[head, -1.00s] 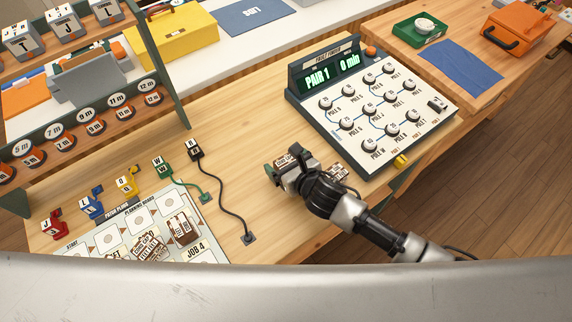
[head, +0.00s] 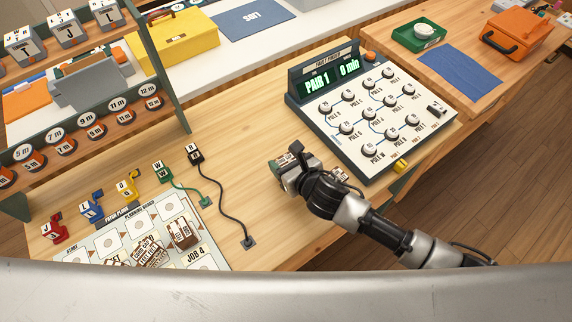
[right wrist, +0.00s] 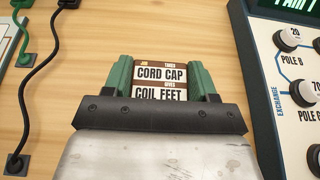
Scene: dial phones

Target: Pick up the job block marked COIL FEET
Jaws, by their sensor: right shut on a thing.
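In the head view my right gripper (head: 291,172) is over the wooden bench (head: 250,110), left of the dial panel, and hides most of the block. I cannot tell whether the block is clear of the bench. My left gripper is not in view.
Another small labelled block (head: 341,174) shows partly behind my right gripper. The dial panel (head: 372,115) reads PAIR 1, 0 min. A black cord (head: 222,200) lies left of the gripper. The planning board (head: 195,258) at lower left holds several brown blocks, with coloured plugs behind it.

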